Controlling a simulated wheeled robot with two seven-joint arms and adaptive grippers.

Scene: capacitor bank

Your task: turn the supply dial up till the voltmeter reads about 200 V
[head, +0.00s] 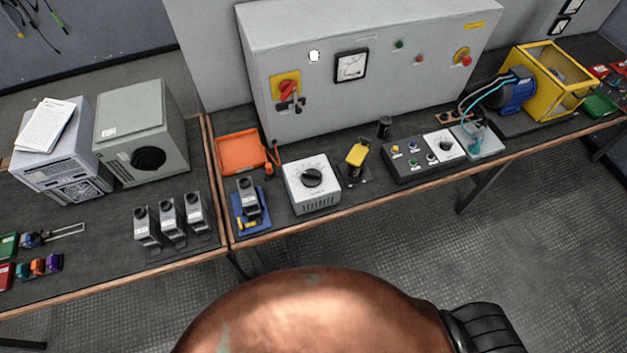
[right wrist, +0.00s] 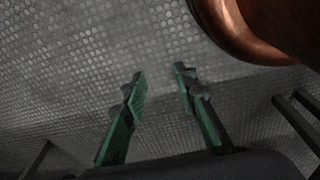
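The supply dial is a black knob (head: 312,178) on top of a white box (head: 314,199) near the bench's front edge in the head view. A square white meter with a needle (head: 351,65), perhaps the voltmeter, is on the grey cabinet's front; its reading is too small to tell. A second white-faced unit with a black knob (head: 445,145) sits further right. My right gripper (right wrist: 160,82) shows in the right wrist view with its green fingers apart and nothing between them, over the floor. My left gripper is in neither view.
The grey cabinet (head: 375,95) stands behind the dial box. An orange tray (head: 240,153) and a blue holder (head: 240,222) lie left of it, a yellow-topped device (head: 357,155) right of it. The floor (head: 400,240) before the bench is clear.

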